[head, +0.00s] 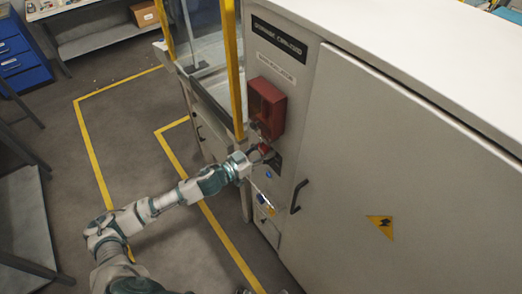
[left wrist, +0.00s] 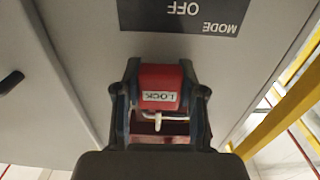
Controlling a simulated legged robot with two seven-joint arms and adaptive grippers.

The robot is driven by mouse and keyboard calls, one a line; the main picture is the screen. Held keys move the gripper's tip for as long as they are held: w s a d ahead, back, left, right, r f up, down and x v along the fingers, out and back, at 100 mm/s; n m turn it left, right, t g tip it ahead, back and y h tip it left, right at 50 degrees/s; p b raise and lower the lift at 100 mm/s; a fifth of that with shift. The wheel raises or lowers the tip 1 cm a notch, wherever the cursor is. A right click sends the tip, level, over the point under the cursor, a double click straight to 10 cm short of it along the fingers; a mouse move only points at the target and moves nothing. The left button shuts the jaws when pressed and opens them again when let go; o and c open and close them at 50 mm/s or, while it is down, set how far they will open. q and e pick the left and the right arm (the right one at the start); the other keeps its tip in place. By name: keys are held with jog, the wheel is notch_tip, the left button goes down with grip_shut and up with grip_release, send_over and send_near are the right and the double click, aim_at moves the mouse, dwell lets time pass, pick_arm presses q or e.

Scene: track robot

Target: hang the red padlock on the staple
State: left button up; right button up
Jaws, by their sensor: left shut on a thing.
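The red padlock (left wrist: 158,78) with a white LOCK label is between the two fingers of my left gripper (left wrist: 160,105) in the left wrist view, which is upside down. In the head view the left gripper (head: 258,156) is at the grey cabinet front, just below the red box, with a little of the padlock (head: 265,148) showing. The gripper is shut on the padlock. A pale bent metal piece (left wrist: 158,120) shows by the padlock; I cannot tell whether it is shackle or staple, nor whether they touch. My right gripper is not in view.
The red box (head: 266,106) sticks out from the cabinet (head: 400,140) above the gripper. A MODE OFF plate (left wrist: 185,14) is close to the padlock. A dark door handle (head: 299,196) is to the right. A yellow post (head: 234,70) stands left of the box.

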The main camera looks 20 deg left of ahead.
pick_arm(q)
jog(key=shift+f, duration=0.25)
jog(key=o, duration=1.2)
jog(key=shift+o, duration=0.2)
jog(key=v, duration=1.2)
